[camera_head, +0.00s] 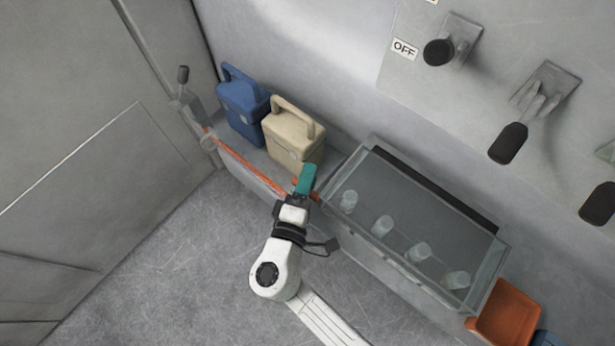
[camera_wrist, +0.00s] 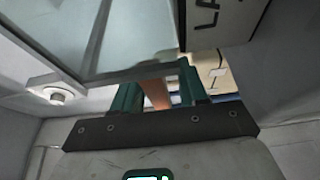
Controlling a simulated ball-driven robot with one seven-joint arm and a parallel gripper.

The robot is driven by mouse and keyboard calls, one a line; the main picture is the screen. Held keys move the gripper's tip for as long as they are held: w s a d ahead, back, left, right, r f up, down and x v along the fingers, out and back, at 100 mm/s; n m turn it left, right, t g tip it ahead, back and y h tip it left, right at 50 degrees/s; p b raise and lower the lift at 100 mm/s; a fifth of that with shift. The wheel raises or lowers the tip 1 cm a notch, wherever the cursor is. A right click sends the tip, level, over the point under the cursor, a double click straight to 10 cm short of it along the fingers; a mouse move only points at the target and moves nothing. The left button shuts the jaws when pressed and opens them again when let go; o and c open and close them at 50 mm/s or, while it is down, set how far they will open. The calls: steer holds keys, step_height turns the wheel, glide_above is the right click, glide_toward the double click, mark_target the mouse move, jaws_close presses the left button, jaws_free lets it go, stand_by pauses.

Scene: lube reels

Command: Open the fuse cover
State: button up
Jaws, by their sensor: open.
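The fuse cover (camera_head: 440,215) is a clear, box-shaped lid, closed over several pale cylindrical fuses (camera_head: 382,226). It sits at the centre right of the head view, and its clear panel and edge fill the upper left of the wrist view (camera_wrist: 125,35). My gripper (camera_head: 306,179), with green fingers, is at the cover's left end, close to its near left corner. In the wrist view my gripper (camera_wrist: 158,92) is open, with a gap between the fingers. The cover's edge hides part of the fingertips. I cannot tell whether they touch it.
A beige canister (camera_head: 291,140) and a blue canister (camera_head: 242,105) stand on a ledge with an orange edge, left of the cover. Lever switches (camera_head: 452,42) and an OFF label (camera_head: 404,49) are on the wall. An orange bin (camera_head: 507,312) is at lower right. Floor at lower left is clear.

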steer(key=shift+c, duration=0.4)
jaws_close()
